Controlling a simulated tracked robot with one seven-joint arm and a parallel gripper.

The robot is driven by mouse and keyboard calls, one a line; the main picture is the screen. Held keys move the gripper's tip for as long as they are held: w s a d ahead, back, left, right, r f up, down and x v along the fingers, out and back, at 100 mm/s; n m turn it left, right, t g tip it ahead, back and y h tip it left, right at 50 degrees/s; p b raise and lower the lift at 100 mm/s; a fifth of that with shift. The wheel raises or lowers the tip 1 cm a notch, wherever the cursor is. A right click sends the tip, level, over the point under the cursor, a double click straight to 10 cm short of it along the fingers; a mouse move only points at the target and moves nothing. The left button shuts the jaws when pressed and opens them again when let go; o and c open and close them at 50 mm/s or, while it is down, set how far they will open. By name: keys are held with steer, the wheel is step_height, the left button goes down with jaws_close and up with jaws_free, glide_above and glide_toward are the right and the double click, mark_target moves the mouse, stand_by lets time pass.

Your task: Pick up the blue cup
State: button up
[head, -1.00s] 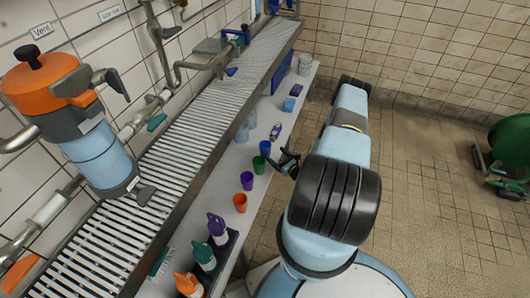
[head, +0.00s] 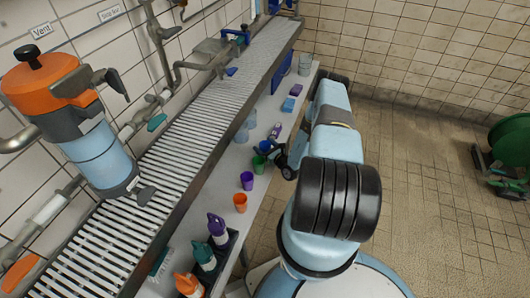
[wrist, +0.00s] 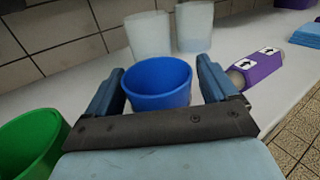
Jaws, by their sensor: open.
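The blue cup (wrist: 158,84) stands upright on the white shelf in the wrist view, between the two fingers of my open gripper (wrist: 160,90). A finger lies on each side of it, and I cannot tell whether either touches it. The cup's lower front is hidden by the gripper's dark crossbar. In the head view the blue cup (head: 265,146) is partly covered by my gripper (head: 272,150), which reaches in from the right side of the shelf.
A green cup (wrist: 30,145) stands close at the left of my gripper. Two translucent cups (wrist: 148,35) stand behind the blue cup. Purple (head: 247,181) and orange (head: 240,203) cups stand nearer along the shelf (head: 222,180), below the slatted ledge (head: 190,130).

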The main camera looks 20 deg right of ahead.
steer(key=shift+c, duration=0.3)
steer(key=c, duration=1)
